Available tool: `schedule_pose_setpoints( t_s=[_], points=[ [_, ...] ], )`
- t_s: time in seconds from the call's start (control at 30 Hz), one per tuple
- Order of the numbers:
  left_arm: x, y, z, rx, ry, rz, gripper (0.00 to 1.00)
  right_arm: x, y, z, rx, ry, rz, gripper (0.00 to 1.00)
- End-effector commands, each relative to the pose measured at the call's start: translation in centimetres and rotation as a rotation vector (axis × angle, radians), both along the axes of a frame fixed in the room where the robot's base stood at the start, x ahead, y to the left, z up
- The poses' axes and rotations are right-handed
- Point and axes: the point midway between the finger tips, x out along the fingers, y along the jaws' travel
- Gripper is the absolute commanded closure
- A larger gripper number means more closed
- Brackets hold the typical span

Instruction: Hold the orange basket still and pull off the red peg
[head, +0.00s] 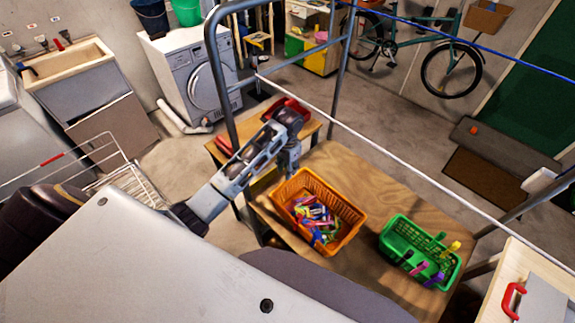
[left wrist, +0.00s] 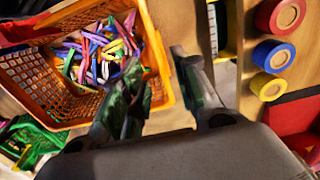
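The orange basket (head: 343,196) stands on the wooden table, holding a heap of coloured pegs (head: 316,217). A blue peg (head: 318,239) shows at its near edge. I cannot single out the red peg; small reddish pegs show in the heap. My left gripper (head: 292,166) is at the basket's far left corner. In the left wrist view the gripper (left wrist: 157,72) is open, one finger over the basket's inner side and one outside. The basket wall (left wrist: 155,45) passes between them, with a gap visible at the outer finger. My right gripper is not in view.
A green basket (head: 394,243) with purple and yellow pegs on its rim stands to the right on the table. Red, blue and yellow round things (left wrist: 273,56) lie beside the gripper.

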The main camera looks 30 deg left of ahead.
Motion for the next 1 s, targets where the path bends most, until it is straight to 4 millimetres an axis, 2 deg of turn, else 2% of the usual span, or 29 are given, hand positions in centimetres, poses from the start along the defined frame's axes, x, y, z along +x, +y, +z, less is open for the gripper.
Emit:
schedule_pose_setpoints(
  t_s=[1.0],
  points=[
    [0.0, 0.0, -7.2, -0.001, 0.000, 0.000, 0.70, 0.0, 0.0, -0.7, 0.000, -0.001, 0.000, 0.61]
  ],
)
